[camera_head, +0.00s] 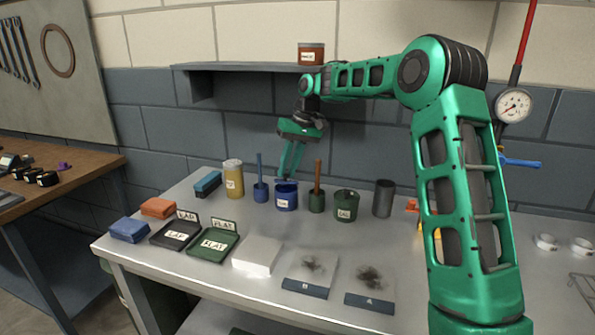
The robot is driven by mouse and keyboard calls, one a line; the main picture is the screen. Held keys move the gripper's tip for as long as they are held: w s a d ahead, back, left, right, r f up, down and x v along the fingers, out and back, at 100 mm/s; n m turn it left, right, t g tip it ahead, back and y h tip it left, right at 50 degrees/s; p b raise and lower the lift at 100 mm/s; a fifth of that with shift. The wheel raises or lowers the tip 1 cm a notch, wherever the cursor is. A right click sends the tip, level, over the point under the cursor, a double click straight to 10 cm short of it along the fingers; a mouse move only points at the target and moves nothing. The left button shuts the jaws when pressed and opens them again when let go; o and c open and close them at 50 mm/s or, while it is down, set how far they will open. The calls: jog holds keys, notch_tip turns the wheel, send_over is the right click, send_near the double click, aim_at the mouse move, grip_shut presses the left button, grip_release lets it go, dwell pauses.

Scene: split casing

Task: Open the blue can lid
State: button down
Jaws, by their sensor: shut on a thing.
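The blue can (287,200) stands upright on the grey bench, with a white label on its front. My gripper (288,177) points down at the top of the can, its green fingers close together and shut on the blue can lid (287,182). The lid is at the can's mouth; the view is too small to tell whether it is seated or slightly raised. The fingertips partly hide the lid.
A yellow can (233,181), a green can (346,207) and a grey cylinder (383,198) are near. A shelf (235,69) hangs behind.

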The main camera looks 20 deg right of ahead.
jog(key=c, duration=1.6)
grip_release()
jog(key=shift+r, duration=0.1)
